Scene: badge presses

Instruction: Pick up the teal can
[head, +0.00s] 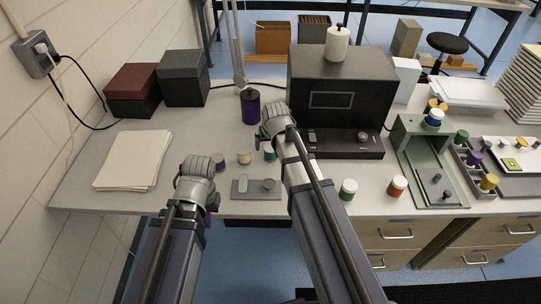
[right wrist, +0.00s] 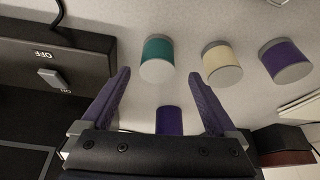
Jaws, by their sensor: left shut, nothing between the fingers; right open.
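The teal can (head: 270,154) stands on the bench in the head view, partly hidden by my right arm. In the right wrist view the teal can (right wrist: 156,50) shows its pale end and lies just beyond the fingertips, roughly between them. My right gripper (right wrist: 160,75) is open, with nothing held; in the head view it (head: 275,118) is above the bench by the black press. My left gripper (head: 199,166) is shut and empty, low over the front left of the bench, near a purple can (head: 218,160).
A cream can (head: 243,157) stands close beside the teal one. A taller purple container (head: 250,107) is behind, and the black press (head: 340,95) is to the right. A grey plate (head: 243,190) lies in front. Papers (head: 133,160) lie left.

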